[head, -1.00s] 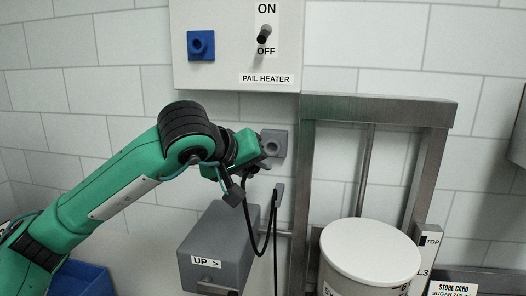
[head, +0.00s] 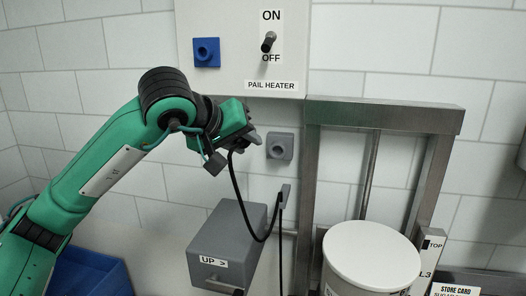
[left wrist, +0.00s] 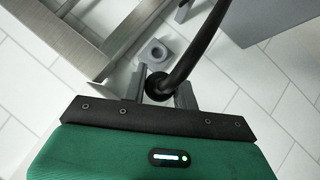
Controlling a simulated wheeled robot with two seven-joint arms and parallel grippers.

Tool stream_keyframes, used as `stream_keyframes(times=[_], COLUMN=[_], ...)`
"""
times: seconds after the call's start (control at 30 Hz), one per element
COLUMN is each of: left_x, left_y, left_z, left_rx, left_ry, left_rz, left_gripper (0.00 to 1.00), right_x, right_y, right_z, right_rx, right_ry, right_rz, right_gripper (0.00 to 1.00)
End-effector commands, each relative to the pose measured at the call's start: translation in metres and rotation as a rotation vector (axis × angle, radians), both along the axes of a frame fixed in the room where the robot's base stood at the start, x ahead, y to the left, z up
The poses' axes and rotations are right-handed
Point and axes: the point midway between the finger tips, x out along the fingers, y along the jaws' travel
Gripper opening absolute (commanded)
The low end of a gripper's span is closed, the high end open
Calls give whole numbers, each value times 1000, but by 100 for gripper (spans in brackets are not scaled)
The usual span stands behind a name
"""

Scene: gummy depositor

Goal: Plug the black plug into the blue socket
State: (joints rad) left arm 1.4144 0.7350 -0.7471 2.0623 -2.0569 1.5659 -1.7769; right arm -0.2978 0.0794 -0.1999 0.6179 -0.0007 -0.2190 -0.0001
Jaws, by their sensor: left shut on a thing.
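My left gripper (head: 250,137) is shut on the black plug, which the left wrist view shows as a round black body (left wrist: 158,87) between the two grey fingers. A thick black cord runs from the plug and hangs in a loop in the head view. The plug itself is mostly hidden behind the gripper in the head view. The blue socket (head: 206,53) is on the white panel, above and left of the gripper. The gripper is apart from it. My right gripper is not in view.
A grey socket (head: 280,146) is on the wall just right of the gripper. The panel (head: 240,88) carries an ON/OFF switch (head: 269,42). A grey box marked UP (head: 222,245), a metal frame (head: 312,180) and a white-lidded pail (head: 370,255) stand below and right.

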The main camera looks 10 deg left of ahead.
Motion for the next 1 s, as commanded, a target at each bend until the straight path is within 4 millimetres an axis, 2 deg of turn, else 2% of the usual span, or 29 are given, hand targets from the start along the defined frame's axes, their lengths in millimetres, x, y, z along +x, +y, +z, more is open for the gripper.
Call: stream_keyframes(times=[0.03,0.1,0.3,0.5,0.7,1.0], left_x=[-3,-9,-26,-46,-59,-64], left_y=[10,23,58,88,106,112], left_z=[23,41,92,134,158,163], left_rx=[-4,-5,-9,-7,-2,0], left_ry=[1,3,2,-3,-8,-9], left_rz=[3,5,5,-2,-7,-10], left_gripper=[0,0,0,0,0,0], right_x=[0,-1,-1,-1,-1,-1], right_y=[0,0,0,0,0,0], right_z=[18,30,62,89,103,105], right_rx=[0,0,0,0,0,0], right_ry=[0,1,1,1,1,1], right_rz=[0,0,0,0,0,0], right_gripper=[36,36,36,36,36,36])
